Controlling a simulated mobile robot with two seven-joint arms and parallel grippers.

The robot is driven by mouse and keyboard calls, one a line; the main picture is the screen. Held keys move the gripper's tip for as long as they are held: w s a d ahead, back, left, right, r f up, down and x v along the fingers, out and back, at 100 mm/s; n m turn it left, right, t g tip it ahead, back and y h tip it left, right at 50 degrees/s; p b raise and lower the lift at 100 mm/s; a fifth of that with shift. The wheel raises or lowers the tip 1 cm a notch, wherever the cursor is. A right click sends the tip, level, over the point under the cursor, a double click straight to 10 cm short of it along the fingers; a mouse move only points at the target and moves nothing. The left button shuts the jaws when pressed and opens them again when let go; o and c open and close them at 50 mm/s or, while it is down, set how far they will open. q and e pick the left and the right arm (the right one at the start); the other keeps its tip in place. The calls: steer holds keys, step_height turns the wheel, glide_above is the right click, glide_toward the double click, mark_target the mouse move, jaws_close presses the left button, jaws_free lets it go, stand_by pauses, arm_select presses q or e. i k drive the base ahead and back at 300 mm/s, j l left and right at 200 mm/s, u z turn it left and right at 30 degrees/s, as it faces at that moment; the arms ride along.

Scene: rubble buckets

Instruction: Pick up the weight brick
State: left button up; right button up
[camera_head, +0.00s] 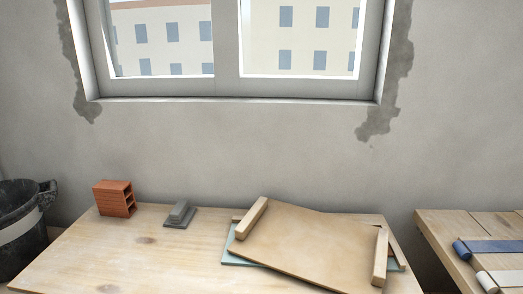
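A reddish-brown brick (113,198) with open compartments on its right side stands upright at the back left of the wooden table. A small grey stepped block (180,214) sits to its right on the same table. I cannot tell for sure which of the two is the weight brick. Both stand free with bare wood around them. Neither of my grippers shows in the head view.
The wooden table (110,260) is clear at its front left. A tilted board (300,245) with two wooden bars lies over a bluish sheet (240,258) on its right. A black bucket (18,225) stands at left. A second table (450,225) at right holds rolls.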

mark_target(113, 198)
steer(key=u, duration=1.8)
